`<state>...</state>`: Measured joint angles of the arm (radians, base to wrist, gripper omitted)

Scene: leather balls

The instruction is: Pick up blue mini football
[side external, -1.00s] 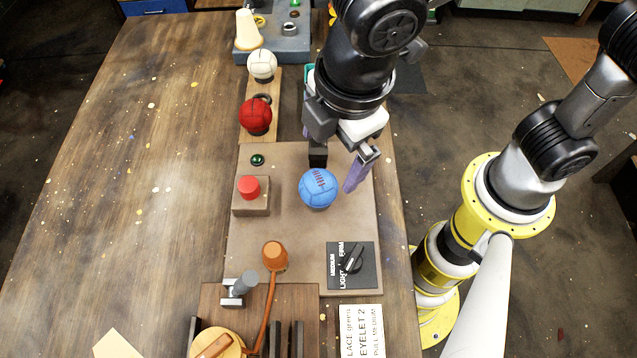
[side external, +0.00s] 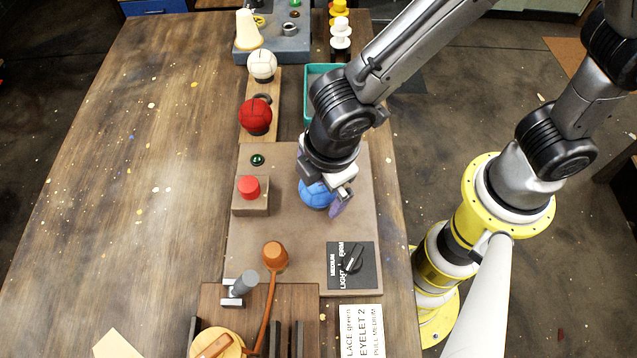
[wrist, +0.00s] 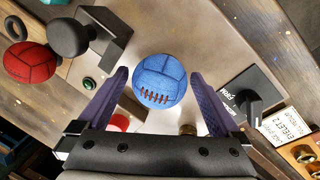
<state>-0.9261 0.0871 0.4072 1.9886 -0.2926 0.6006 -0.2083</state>
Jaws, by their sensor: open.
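The blue mini football (side external: 316,194) sits on the brown board (side external: 270,255), partly hidden behind my gripper in the side view. In the wrist view the blue ball (wrist: 159,80) shows its dark red lacing and lies between and just beyond the fingertips. My gripper (side external: 322,196) is low over the ball, with one purple finger on its right side in the side view; the other finger is mostly hidden. In the wrist view the two purple fingers (wrist: 159,84) are apart, with gaps on both sides of the ball.
A red button on a block (side external: 250,189) and a green light (side external: 257,160) are left of the ball. A dial panel (side external: 351,265) is in front. A red ball (side external: 256,116) and white ball (side external: 262,66) stand behind on a wooden strip. A teal tray (side external: 309,95) is behind.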

